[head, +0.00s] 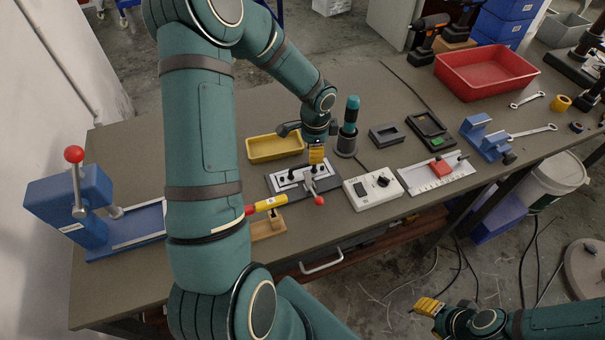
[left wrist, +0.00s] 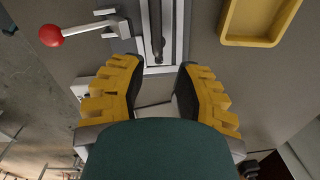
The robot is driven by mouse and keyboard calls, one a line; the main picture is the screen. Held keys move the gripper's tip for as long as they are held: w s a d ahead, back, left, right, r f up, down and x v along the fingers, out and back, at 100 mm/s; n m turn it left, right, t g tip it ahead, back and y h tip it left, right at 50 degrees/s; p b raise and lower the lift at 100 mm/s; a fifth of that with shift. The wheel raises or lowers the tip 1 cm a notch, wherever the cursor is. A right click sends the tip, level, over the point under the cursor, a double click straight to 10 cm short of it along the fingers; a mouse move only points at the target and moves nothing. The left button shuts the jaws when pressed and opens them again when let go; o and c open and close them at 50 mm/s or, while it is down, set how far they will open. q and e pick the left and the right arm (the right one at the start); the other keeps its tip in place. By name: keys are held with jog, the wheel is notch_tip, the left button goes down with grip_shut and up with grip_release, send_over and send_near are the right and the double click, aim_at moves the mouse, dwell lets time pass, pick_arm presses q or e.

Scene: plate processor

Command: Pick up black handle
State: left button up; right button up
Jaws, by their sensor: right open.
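A fixture (head: 330,184) with a white plate and upright black parts stands on the table in the head view. A black handle (left wrist: 157,28), a slim dark bar on this fixture, shows at the top of the left wrist view. My left gripper (head: 316,163) is above the fixture, fingers pointing down. In the left wrist view its yellow fingers (left wrist: 157,85) are apart with nothing between them, and the black handle lies just beyond them. A lever with a red ball (left wrist: 50,35) sits to the left there. My right gripper (head: 428,306) is open and empty, off the table's front.
A yellow tray (head: 262,155) is behind the fixture, and a teal-topped cylinder (head: 351,115) stands close to the left gripper's right. A white switch box (head: 365,197) is right of the fixture. A yellow-and-red handled tool (head: 268,203) lies in front, and a blue press (head: 85,205) is at far left.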

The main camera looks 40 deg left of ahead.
aim_at(314, 166)
pick_arm(q)
jog(key=shift+d+f+b, duration=0.15)
jog(key=shift+f+b, duration=0.75)
jog(key=shift+f, duration=2.7)
jog(key=shift+r, duration=0.1)
grip_shut()
